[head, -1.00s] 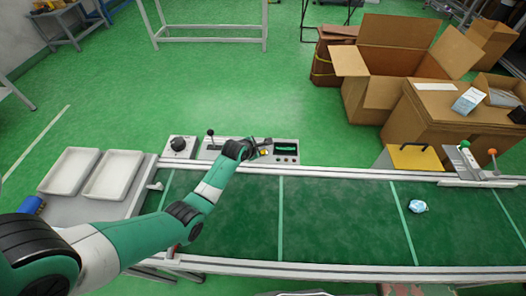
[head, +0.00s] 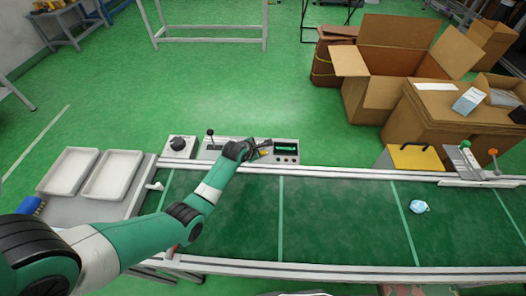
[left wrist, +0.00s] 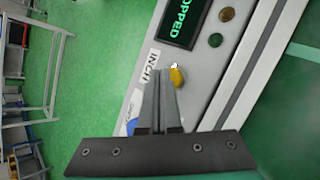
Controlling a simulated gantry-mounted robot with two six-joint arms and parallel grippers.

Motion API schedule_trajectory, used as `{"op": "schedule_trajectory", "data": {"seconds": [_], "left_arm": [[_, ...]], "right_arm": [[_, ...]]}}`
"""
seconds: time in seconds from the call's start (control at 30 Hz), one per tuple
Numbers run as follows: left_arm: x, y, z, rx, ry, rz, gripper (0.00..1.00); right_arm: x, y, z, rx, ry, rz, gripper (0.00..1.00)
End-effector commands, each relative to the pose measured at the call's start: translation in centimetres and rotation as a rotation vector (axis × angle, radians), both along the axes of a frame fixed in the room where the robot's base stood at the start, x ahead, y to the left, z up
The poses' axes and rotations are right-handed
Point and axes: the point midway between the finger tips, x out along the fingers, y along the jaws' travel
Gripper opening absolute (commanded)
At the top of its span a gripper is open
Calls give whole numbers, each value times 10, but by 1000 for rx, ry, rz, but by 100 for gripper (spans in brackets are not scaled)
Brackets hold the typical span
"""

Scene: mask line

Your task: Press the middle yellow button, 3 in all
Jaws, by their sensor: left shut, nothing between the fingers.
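The grey control panel (head: 225,145) stands along the far edge of the conveyor. My left gripper (head: 265,149) is shut and empty, low over the right part of this panel. The panel's display (left wrist: 181,20) reads "...OPPED" in green. My right gripper is not in view.
Two more buttons, one green (left wrist: 215,40) and one brownish (left wrist: 227,14), are beside the display. A lever (head: 210,138) and a dark knob (head: 178,144) are to the left. A blue mask (head: 420,207) lies on the green belt (head: 335,220). White trays (head: 112,175) stand at left.

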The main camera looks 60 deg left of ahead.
Motion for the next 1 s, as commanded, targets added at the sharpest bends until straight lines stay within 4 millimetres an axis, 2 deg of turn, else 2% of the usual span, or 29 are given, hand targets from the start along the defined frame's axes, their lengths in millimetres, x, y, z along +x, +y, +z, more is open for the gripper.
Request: {"op": "schedule_trajectory", "data": {"seconds": [1.0], "left_arm": [[0,0,-8,-1,1,0,0]], "right_arm": [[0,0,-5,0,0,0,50]]}}
